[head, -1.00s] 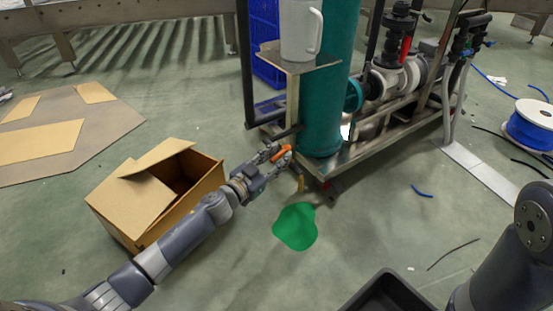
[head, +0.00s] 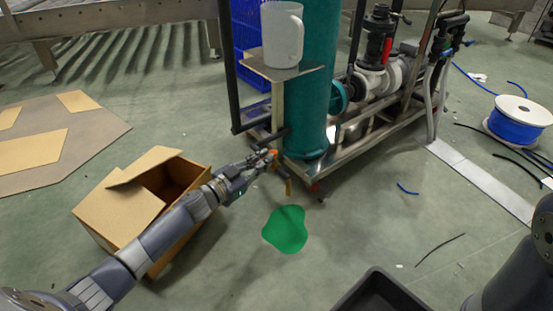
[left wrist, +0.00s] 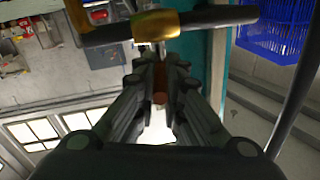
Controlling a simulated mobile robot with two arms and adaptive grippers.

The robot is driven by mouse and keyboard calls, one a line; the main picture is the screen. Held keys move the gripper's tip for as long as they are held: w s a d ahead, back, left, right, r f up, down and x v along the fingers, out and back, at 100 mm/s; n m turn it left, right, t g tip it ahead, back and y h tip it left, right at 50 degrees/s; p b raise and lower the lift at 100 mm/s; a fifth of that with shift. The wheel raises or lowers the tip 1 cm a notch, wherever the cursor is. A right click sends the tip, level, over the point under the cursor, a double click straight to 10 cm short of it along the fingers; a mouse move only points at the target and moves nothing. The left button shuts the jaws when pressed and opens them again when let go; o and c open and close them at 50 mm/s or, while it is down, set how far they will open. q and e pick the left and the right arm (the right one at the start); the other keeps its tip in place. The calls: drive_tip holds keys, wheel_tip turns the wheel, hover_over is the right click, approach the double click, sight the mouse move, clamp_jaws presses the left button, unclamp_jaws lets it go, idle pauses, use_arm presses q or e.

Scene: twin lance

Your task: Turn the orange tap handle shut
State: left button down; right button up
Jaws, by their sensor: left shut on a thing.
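The orange tap handle (head: 274,153) shows as a small orange piece at my left gripper's tips, beside the foot of the teal column. My left gripper (head: 265,160) is shut on it and hides most of it. In the left wrist view the handle (left wrist: 160,84) is a dark orange-brown piece between the fingers (left wrist: 160,100). The brass tap body (left wrist: 155,25) and a dark pipe cross the top of that view. A brass spout (head: 288,186) hangs below the gripper in the head view. My right gripper is not in view.
A green puddle (head: 285,229) lies on the floor below the tap. A white mug (head: 282,35) stands on a small shelf above. An open cardboard box (head: 120,213) is beside my left arm. A black tray (head: 380,293) is at the bottom. Floor between is mostly clear.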

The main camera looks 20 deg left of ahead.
use_arm(q)
drive_tip(key=shift+w+a+f+m+g+h+p, duration=0.15)
drive_tip(key=shift+m+g+h, duration=0.3)
drive_tip(key=shift+h, duration=0.25)
drive_tip(key=shift+s+a+m+g+h+p, duration=0.15)
drive_tip(key=shift+m+g+h, duration=0.25)
drive_tip(key=shift+h, duration=0.3)
drive_tip(key=shift+w, duration=0.1)
drive_tip(key=c, duration=1.6)
unclamp_jaws()
drive_tip(key=shift+c, duration=0.2)
drive_tip(key=v, duration=1.2)
drive_tip(key=shift+f, duration=0.1)
